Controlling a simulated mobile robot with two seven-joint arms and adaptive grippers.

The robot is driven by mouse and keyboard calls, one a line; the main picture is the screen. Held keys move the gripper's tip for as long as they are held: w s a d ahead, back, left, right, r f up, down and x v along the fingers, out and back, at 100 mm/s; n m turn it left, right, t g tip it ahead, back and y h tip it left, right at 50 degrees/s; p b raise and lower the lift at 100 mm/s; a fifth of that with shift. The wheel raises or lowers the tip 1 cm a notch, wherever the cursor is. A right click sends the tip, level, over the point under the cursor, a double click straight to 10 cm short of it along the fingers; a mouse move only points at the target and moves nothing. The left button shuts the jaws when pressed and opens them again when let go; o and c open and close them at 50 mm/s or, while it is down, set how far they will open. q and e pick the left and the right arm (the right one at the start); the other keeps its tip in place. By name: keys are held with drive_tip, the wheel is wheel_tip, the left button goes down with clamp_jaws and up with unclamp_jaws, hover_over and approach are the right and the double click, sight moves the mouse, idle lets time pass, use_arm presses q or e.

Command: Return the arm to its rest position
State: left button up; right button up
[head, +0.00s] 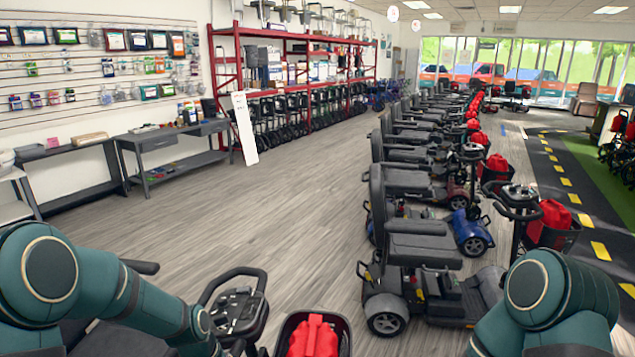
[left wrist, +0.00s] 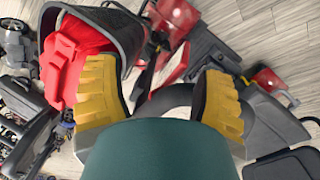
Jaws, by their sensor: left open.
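My left arm (head: 90,285) comes in at the lower left of the head view, bent, with its gripper out of that frame. In the left wrist view my left gripper (left wrist: 160,98) has its two yellow fingers spread wide, with nothing held between them. A dark basket (left wrist: 112,30) with a red bag (left wrist: 60,65) shows beside and beyond the left finger; I cannot tell whether they touch. My right arm (head: 550,300) is at the lower right of the head view; its gripper is out of frame.
A scooter tiller (head: 235,308) and a basket with a red bag (head: 313,338) stand close in front, between my arms. A row of scooters (head: 425,250) runs away on the right. Grey tables (head: 170,140) line the left wall. The wooden floor (head: 250,220) between is clear.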

use_arm(q)
drive_tip(key=s+d+f+t, duration=0.1)
drive_tip(key=s+d+f, duration=0.4)
drive_tip(key=s, duration=0.2)
drive_tip(key=s+d+f+m+h, duration=0.1)
drive_tip(key=s+d+f, duration=0.3)
drive_tip(key=s, duration=0.3)
drive_tip(key=shift+s+d+f+t, duration=0.3)
drive_tip(key=shift+d+f+t, duration=0.1)
drive_tip(key=shift+f, duration=0.45)
